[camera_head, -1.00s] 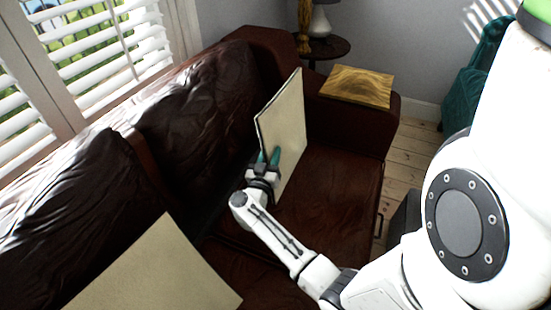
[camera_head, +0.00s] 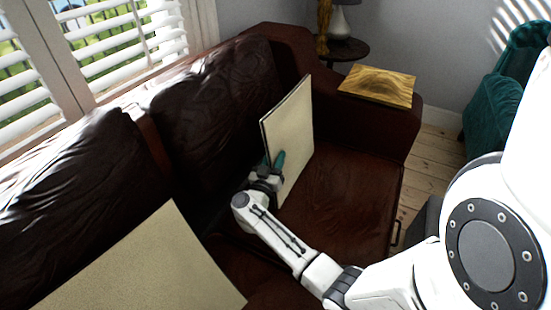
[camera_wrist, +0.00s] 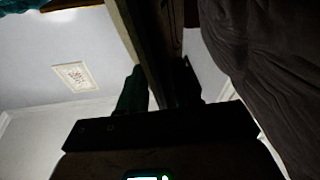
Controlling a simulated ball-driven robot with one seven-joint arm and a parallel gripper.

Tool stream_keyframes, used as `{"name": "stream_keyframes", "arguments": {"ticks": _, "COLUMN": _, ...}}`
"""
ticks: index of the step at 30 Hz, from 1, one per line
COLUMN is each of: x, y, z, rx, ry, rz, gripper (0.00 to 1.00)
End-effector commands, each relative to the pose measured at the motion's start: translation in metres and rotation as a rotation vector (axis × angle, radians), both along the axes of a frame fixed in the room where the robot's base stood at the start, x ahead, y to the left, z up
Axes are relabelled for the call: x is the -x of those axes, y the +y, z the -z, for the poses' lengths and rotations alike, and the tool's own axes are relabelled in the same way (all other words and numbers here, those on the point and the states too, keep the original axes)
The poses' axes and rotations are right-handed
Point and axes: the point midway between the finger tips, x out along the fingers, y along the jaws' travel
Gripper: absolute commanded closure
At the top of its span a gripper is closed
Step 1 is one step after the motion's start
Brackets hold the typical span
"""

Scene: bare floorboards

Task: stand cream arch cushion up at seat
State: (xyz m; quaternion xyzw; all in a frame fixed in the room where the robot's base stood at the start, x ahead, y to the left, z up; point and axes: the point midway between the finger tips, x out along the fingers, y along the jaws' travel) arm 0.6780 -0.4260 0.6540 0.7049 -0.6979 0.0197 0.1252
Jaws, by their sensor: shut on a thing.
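A flat, square cream cushion (camera_head: 290,143) stands upright on edge at the seat (camera_head: 342,195) of a dark brown leather sofa, in front of the backrest and left of the far armrest. No arch pattern can be made out on it. My gripper (camera_head: 274,166) is shut on its near edge, low down, with teal fingertips on it. Whether its bottom edge touches the seat is hard to tell. In the wrist view the cushion (camera_wrist: 146,48) runs up from between my fingers (camera_wrist: 160,92). A second cream cushion (camera_head: 140,268) leans at the lower left, partly out of frame.
A wooden board (camera_head: 378,84) lies on the far armrest. A round side table (camera_head: 340,50) with a lamp stands behind it. A teal chair (camera_head: 490,95) is at the right. The seat in front of the held cushion is clear.

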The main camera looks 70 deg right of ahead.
Motion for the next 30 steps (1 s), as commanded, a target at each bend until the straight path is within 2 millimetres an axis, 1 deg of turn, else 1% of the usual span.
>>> {"name": "stream_keyframes", "arguments": {"ticks": 3, "x": 0.000, "y": 0.000, "z": -0.002, "rx": 0.004, "ry": 0.000, "rz": 0.000, "gripper": 1.00}}
{"name": "stream_keyframes", "arguments": {"ticks": 4, "x": 0.000, "y": 0.000, "z": -0.002, "rx": 0.004, "ry": 0.000, "rz": -0.001, "gripper": 0.64}}
{"name": "stream_keyframes", "arguments": {"ticks": 12, "x": 0.000, "y": 0.000, "z": -0.001, "rx": 0.002, "ry": 0.000, "rz": 0.000, "gripper": 0.38}}
{"name": "stream_keyframes", "arguments": {"ticks": 19, "x": 0.000, "y": 0.000, "z": 0.000, "rx": 0.001, "ry": 0.000, "rz": 0.000, "gripper": 0.37}}
{"name": "stream_keyframes", "arguments": {"ticks": 23, "x": 0.000, "y": 0.003, "z": 0.002, "rx": -0.003, "ry": 0.000, "rz": -0.001, "gripper": 0.37}}
{"name": "stream_keyframes", "arguments": {"ticks": 26, "x": -0.001, "y": 0.013, "z": 0.003, "rx": -0.004, "ry": 0.001, "rz": -0.003, "gripper": 0.37}}
{"name": "stream_keyframes", "arguments": {"ticks": 30, "x": 0.000, "y": 0.037, "z": 0.007, "rx": -0.004, "ry": 0.000, "rz": -0.005, "gripper": 0.37}}
